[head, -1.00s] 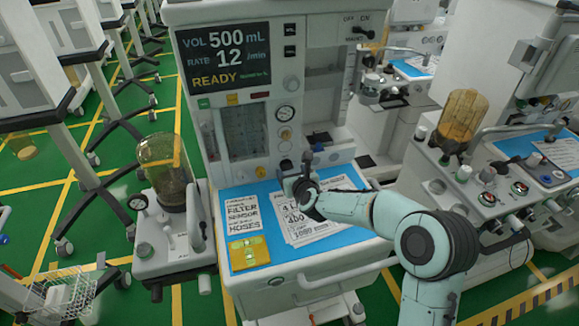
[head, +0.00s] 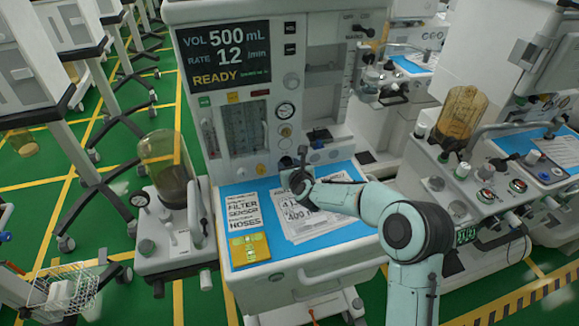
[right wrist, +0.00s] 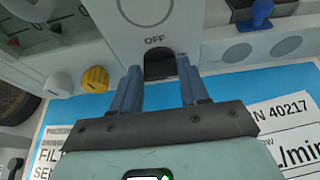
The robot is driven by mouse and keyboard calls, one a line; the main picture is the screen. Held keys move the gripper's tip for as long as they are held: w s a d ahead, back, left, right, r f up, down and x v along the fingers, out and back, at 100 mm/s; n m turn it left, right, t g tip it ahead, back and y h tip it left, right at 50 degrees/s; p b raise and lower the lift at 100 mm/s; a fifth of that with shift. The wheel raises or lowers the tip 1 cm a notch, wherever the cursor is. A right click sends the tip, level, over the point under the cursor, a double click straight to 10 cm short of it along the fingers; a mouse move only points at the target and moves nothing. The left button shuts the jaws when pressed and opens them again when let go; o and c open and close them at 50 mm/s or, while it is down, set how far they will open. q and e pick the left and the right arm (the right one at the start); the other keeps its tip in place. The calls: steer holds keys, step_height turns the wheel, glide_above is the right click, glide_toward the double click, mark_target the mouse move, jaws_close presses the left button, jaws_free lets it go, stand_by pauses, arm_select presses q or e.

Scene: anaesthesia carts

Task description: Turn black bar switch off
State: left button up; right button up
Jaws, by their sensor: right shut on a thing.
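The black bar switch (right wrist: 160,66) shows in the right wrist view as a dark piece just below the word OFF on a pale panel. My right gripper (right wrist: 157,78) has one blue-grey finger on each side of it and is shut on it. The fingers partly frame the switch, and its exact angle is hard to tell. In the head view my right gripper (head: 290,177) is at the lower front of the anaesthesia machine (head: 262,172), just above the blue worktop; the switch is hidden there by the hand. My left gripper is not in view.
The blue worktop (head: 325,228) carries printed sheets (head: 244,212) and a yellow item (head: 249,248). A yellow knob (right wrist: 95,79) is left of the fingers, and a blue knob (right wrist: 262,13) is at upper right. Another cart (head: 450,185) stands close to my right arm.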

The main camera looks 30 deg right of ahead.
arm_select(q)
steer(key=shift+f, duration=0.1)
arm_select(e)
steer(key=shift+a, duration=0.1)
steer(key=n+h+b, duration=0.1)
steer(key=n+h, duration=0.1)
steer(key=n, duration=0.1)
steer(key=shift+w+a+f+b, duration=0.1)
steer(key=shift+a+f+b, duration=0.05)
steer(key=shift+a+b, duration=0.25)
steer(key=shift+a+f+n+h+b, duration=0.1)
steer(key=shift+f+n+h+b, duration=0.05)
steer(key=shift+n+h+b, duration=0.75)
steer(key=n+b, duration=0.1)
steer(key=n+h+b, duration=0.1)
steer(key=n+b, duration=0.1)
steer(key=n+h+b, duration=0.1)
steer(key=n, duration=0.1)
steer(key=shift+w+a+f+t, duration=0.1)
steer(key=shift+a+f+t, duration=0.2)
steer(key=shift+f, duration=0.1)
steer(key=shift+f+n+h+b, duration=0.1)
steer(key=shift+n+h+b, duration=0.5)
steer(key=shift+n+b, duration=0.5)
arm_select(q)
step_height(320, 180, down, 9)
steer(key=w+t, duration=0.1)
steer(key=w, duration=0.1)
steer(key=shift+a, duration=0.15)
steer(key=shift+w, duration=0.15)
